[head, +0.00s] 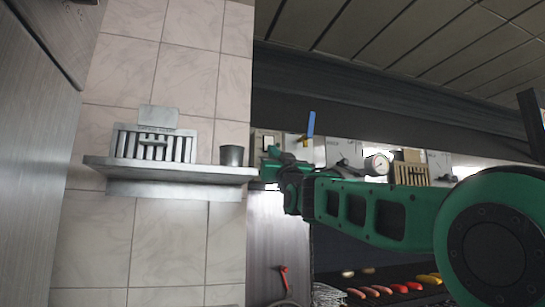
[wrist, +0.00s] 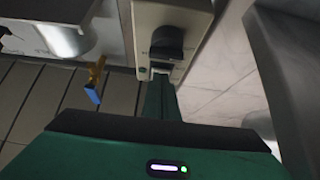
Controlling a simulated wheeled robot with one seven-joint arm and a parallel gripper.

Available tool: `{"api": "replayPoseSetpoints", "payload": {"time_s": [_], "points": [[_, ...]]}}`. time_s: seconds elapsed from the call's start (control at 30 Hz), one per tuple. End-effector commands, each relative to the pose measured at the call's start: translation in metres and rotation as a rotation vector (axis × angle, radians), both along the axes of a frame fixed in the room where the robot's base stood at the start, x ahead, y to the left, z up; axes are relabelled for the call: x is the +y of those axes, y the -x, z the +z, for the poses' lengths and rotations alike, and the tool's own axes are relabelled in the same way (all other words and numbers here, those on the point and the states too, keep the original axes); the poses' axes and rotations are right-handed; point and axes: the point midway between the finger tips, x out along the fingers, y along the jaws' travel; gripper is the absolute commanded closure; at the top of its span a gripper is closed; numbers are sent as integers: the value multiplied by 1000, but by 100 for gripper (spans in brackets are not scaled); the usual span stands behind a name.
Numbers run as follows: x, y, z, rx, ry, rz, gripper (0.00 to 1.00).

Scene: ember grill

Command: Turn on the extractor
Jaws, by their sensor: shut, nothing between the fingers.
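A pale control box (wrist: 150,22) with a dark rotary knob (wrist: 166,44) shows in the wrist view. A small switch-like part (wrist: 163,67) sits on the box beside the knob. My gripper (wrist: 160,78) is shut and empty, its tips at or very near this small part; I cannot tell whether they touch. In the head view my gripper (head: 268,160) is at the wall just right of the shelf, in front of the box (head: 265,138), which it partly hides. A dark hood-like band (head: 400,125) runs above the grill. No label on the box is readable.
A metal shelf (head: 170,170) holds a slotted metal rack (head: 153,145) and a grey cup (head: 231,155), close left of my gripper. A brass lever with a blue handle (head: 311,124) is close right. A gauge (head: 377,165) and grill food (head: 385,290) lie further right.

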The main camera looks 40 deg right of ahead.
Motion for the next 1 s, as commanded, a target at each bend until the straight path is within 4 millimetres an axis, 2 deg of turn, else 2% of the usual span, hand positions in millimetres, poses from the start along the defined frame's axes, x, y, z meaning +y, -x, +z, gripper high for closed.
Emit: {"api": "replayPoseSetpoints", "payload": {"time_s": [0.47, 0.6, 0.87, 1.0], "points": [[-2, -6, -2, 1, 0, 0, 100], [-4, -14, -5, 1, 0, 0, 100], [-3, -11, -4, 0, 0, 0, 100], [1, -3, -5, -1, 0, 1, 100]]}}
